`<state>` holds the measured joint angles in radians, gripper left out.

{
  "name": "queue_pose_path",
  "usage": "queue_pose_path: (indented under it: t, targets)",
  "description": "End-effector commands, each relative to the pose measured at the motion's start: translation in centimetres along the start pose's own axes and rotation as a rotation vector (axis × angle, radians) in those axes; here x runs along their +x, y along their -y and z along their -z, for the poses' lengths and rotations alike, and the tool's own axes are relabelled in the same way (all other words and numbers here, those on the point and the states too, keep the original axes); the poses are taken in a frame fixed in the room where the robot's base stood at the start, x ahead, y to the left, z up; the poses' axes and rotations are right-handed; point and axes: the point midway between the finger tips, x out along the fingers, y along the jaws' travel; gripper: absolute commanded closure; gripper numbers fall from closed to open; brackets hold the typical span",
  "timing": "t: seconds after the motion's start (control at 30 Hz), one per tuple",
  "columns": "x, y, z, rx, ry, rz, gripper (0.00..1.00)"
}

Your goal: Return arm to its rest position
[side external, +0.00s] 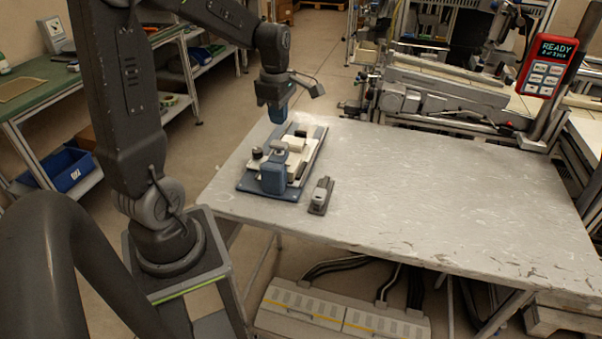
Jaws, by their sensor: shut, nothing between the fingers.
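My gripper (279,112) hangs at the end of my arm, pointing down above the far left part of the grey table (430,200). It is shut and holds nothing. Below and in front of it, a blue-grey base plate (254,190) lies on the table and carries a white fixture block (297,144) and a blue upright part (272,178). The gripper is apart from these parts.
A small dark grey device (321,195) lies right of the base plate. A red panel reading READY (547,65) stands on a post at the right, by a conveyor frame (445,92). The table's middle and right are clear. A green-topped bench (40,88) stands at the left.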

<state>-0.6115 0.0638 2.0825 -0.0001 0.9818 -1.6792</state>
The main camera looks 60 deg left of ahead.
Motion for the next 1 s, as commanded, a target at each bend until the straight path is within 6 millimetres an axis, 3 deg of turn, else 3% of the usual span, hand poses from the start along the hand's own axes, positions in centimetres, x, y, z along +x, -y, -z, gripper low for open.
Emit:
queue_pose_path:
  t: [0.17, 0.3, 0.6, 0.8, 1.0]
  targets:
    - [-2.9, 3.6, -3.4, 0.421, 0.004, -0.097, 1.00]
    - [-5.3, 8.2, -6.1, 0.914, -0.016, -0.209, 1.00]
    - [-7.8, 17.4, -8.6, 1.870, -0.144, -0.451, 1.00]
    - [-8.0, 20.2, -8.7, 2.186, -0.225, -0.541, 1.00]
    - [-8.0, 20.6, -8.6, 2.242, -0.241, -0.553, 1.00]
